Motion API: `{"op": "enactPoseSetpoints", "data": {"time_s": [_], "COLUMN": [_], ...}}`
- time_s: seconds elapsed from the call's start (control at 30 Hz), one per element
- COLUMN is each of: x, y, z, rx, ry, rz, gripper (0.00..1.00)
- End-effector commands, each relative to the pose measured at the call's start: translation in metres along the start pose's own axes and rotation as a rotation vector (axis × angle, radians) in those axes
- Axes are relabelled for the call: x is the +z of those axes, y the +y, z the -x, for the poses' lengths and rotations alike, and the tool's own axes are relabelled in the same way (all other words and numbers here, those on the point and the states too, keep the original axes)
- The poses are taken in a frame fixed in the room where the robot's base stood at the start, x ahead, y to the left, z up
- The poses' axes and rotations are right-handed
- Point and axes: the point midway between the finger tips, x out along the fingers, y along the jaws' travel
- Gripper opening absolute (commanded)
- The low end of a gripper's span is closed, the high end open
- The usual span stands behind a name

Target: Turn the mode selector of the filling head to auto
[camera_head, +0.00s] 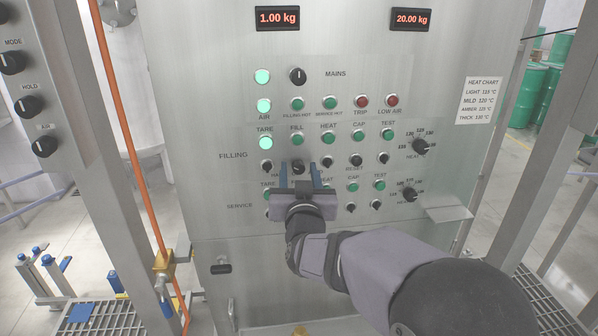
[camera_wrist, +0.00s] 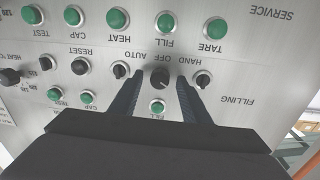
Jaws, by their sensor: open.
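A black selector knob (camera_wrist: 159,77) with the labels HAND, OFF and AUTO beside it shows upside down in the wrist view. It sits in the FILL column of the FILLING row and also shows in the head view (camera_head: 298,167). My gripper (camera_head: 299,174) is open in front of the panel. Its two blue fingers reach to either side of this knob, in the wrist view too (camera_wrist: 160,90). I cannot tell whether they touch it. Which label the knob points at is too small to tell.
The steel panel (camera_head: 220,115) holds several green buttons and small black knobs close around my gripper. Another knob labelled MODE (camera_head: 12,62) is on the left post. An orange hose (camera_head: 135,140) runs down at the left. A small shelf (camera_head: 450,214) juts out at the right.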

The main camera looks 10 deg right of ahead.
Motion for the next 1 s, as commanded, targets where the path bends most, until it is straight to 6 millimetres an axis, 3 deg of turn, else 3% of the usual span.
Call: {"op": "enactPoseSetpoints", "data": {"time_s": [0.03,0.2,0.67,1.0], "x": [0.0000,0.0000,0.0017,0.0029], "y": [0.0000,0.0001,0.0006,0.0013], "z": [0.0001,0.0002,0.0005,0.0004], "rx": [0.000,0.000,0.001,0.002], "ry": [0.000,0.000,-0.005,-0.023], "rz": [0.000,0.000,-0.074,-0.324], "gripper": [0.40,0.02,0.02,0.02]}}
